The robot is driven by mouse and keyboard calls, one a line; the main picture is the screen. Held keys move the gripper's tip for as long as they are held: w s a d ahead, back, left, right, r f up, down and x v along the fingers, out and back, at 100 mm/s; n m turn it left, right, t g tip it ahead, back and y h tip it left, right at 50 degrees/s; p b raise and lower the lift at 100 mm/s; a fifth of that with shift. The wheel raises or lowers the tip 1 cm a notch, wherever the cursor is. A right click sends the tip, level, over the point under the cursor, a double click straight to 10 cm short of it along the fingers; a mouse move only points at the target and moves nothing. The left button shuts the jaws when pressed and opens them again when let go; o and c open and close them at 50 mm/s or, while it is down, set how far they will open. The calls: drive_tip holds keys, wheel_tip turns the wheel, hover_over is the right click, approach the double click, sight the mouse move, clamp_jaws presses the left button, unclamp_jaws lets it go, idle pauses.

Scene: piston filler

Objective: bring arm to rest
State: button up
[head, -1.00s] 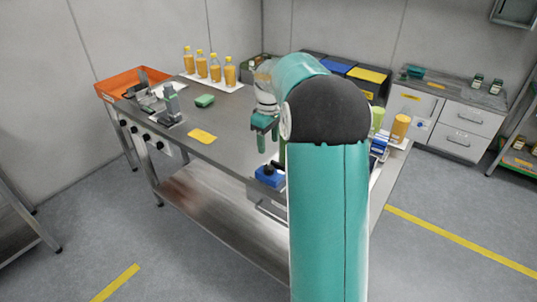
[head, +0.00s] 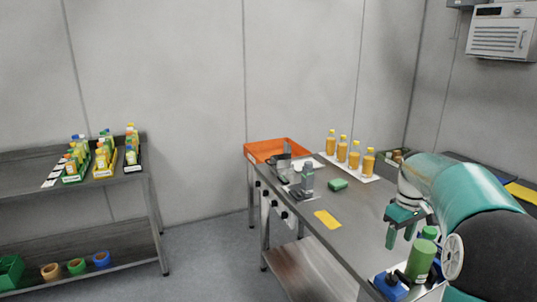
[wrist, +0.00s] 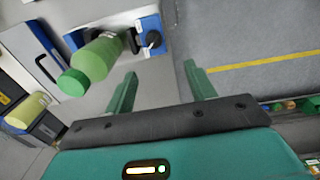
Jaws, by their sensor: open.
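My teal arm reaches in from the right edge of the head view. My gripper (head: 402,236) points down over the right part of the steel bench (head: 345,236). In the wrist view my gripper (wrist: 160,85) has its two green fingers spread wide with nothing between them. In the head view the green bottle (head: 420,262) is beside my gripper.
Several orange-filled bottles (head: 355,155) stand along the bench's back. A shelf (head: 75,185) stands left. Floor between is clear.

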drive_tip(key=s+a+r+m+t, duration=0.1)
drive_tip(key=s+a+r, duration=0.35)
drive_tip(key=a, duration=0.35)
drive_tip(key=s+a+r+m+t, duration=0.1)
drive_tip(key=s+a+r+t, duration=0.15)
drive_tip(key=s+a, duration=0.45)
drive_tip(key=s+a+f+m+t, duration=0.1)
drive_tip(key=s+a+f+t, duration=0.1)
drive_tip(key=s+a, duration=0.7)
drive_tip(key=s+f, duration=0.1)
drive_tip(key=s, duration=0.3)
drive_tip(key=shift+s+a+f+m, duration=0.2)
drive_tip(key=shift+a+f+m, duration=0.15)
drive_tip(key=shift+f+m, duration=0.05)
